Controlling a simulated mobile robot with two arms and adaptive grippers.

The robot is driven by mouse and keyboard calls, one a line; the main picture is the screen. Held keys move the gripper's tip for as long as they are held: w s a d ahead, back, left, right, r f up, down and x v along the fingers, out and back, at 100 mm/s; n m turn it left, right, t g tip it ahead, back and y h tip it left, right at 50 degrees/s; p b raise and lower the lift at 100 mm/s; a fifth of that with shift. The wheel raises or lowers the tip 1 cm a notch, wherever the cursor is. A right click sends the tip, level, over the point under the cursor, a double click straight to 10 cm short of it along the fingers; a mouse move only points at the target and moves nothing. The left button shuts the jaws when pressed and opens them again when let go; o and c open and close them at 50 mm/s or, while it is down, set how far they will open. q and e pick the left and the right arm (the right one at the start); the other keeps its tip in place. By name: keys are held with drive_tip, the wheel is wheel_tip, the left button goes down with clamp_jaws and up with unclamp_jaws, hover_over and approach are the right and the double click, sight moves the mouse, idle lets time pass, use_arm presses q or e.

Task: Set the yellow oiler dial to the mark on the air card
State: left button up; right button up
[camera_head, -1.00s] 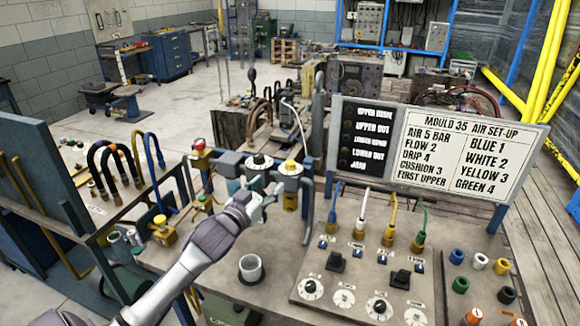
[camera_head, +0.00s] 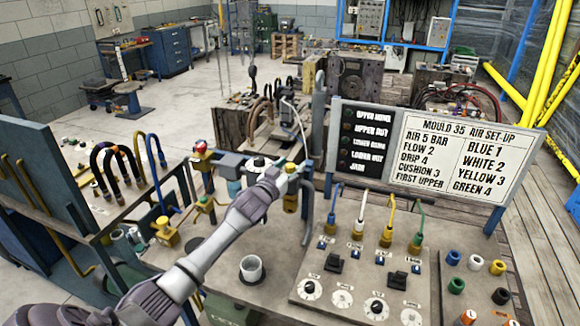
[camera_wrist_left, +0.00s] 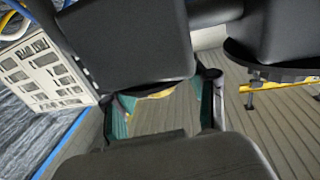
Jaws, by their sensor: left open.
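My left gripper (camera_head: 291,172) is at the right-hand unit of the air set on the bench, over the top where the yellow oiler dial sits. It hides the dial in the head view; only the yellow lower part of the oiler (camera_head: 290,203) shows below it. In the left wrist view the gripper (camera_wrist_left: 165,106) is open, fingers apart, with a thin yellow sliver (camera_wrist_left: 158,94) between them; I cannot tell if they touch it. The air card (camera_head: 455,160) reads "DRIP 4"; it also shows in the wrist view (camera_wrist_left: 45,75). My right gripper is out of view.
A dial with a black centre (camera_head: 258,162) is close left of my gripper. The dark sign board (camera_head: 362,143) and card stand to the right.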

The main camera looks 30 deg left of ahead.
use_arm(q)
drive_tip(key=c, duration=0.5)
clamp_jaws()
drive_tip(key=shift+r+m+h, duration=0.15)
drive_tip(key=shift+m+h, duration=0.45)
drive_tip(key=shift+h, duration=0.4)
drive_tip(key=shift+m+h, duration=0.9)
drive_tip(key=shift+h, duration=0.5)
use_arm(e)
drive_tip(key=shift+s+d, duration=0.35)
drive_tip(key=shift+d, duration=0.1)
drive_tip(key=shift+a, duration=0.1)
